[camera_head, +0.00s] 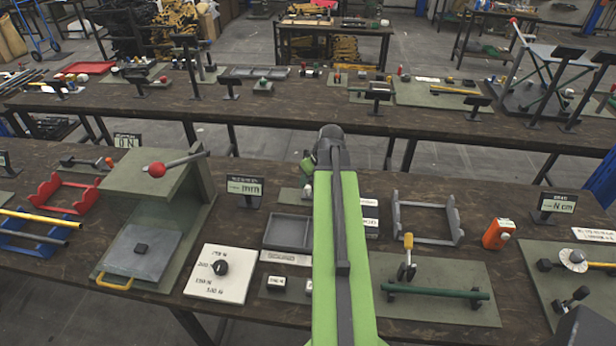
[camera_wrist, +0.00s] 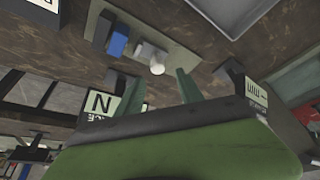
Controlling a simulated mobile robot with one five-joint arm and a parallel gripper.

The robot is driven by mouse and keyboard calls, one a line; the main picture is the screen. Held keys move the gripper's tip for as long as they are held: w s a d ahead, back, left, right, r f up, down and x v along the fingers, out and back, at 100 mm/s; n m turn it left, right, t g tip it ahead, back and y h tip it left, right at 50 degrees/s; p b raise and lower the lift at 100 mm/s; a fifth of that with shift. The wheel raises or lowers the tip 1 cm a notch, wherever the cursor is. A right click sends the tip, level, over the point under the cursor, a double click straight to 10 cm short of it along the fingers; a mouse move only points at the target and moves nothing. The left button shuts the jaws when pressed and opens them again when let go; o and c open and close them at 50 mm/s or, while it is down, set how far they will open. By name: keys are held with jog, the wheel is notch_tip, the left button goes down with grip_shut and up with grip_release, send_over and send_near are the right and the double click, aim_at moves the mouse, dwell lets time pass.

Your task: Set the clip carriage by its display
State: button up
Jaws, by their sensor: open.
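In the wrist view my gripper (camera_wrist: 158,80) is open, its two green fingers apart with nothing held between them. Beyond the fingertips a grey-green plate (camera_wrist: 180,54) carries a grey block with a round white knob (camera_wrist: 157,69), which appears in the gap between them; I cannot tell the distance. A blue block (camera_wrist: 117,44) stands beside it. This seems to be the clip carriage. In the head view the white knob (camera_head: 307,190) shows beside my green arm, which hides much of the plate. A display reading "mm" (camera_head: 245,186) stands left of it; its number is unreadable.
A grey tray (camera_head: 288,232), a dial box (camera_head: 218,272) and a press with a red-ball lever (camera_head: 157,170) are left of my arm. On the right are a grey cradle (camera_head: 428,240), an orange device (camera_head: 498,234) and an "N cm" display (camera_head: 556,204). Bare tabletop shows between them.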

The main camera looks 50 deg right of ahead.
jog(key=p+v, duration=0.9)
jog(key=v, duration=0.3)
jog(key=shift+p, duration=0.3)
jog(key=shift+r, duration=0.1)
jog(key=b, duration=1.6)
send_near(308, 187)
jog(key=x, duration=0.8)
jog(key=shift+w+f, duration=0.1)
jog(key=shift+f, duration=0.3)
jog(key=shift+r, duration=0.1)
grip_shut()
